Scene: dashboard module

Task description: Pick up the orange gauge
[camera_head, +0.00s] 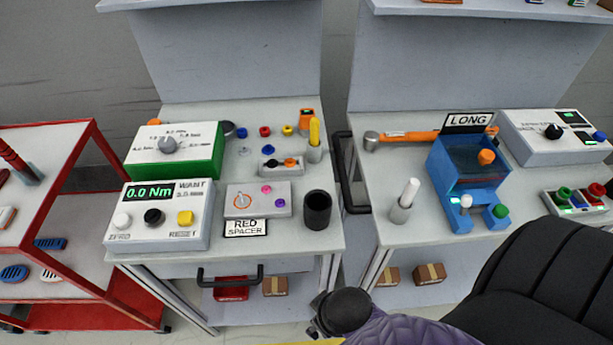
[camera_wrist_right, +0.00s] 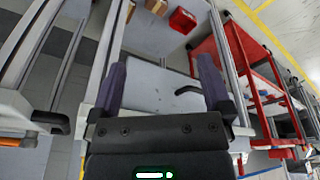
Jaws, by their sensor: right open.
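The orange gauge (camera_head: 307,119) appears to be the small orange block with a dark face at the back right of the left workbench, in the head view. It stands just behind a yellow-handled tool in a grey holder, which partly hides it. The gauge is not seen in the right wrist view. My right gripper (camera_wrist_right: 162,64) is open in the right wrist view, its two purple fingers apart with nothing between them. It is in front of the bench, away from the gauge. My left gripper is in neither view.
A green-and-white meter (camera_head: 174,149), a torque display box (camera_head: 159,216), a spacer box (camera_head: 257,200) and a black cup (camera_head: 317,209) crowd the left bench. A blue fixture (camera_head: 468,185) stands on the right bench. A red cart (camera_head: 60,230) is at left.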

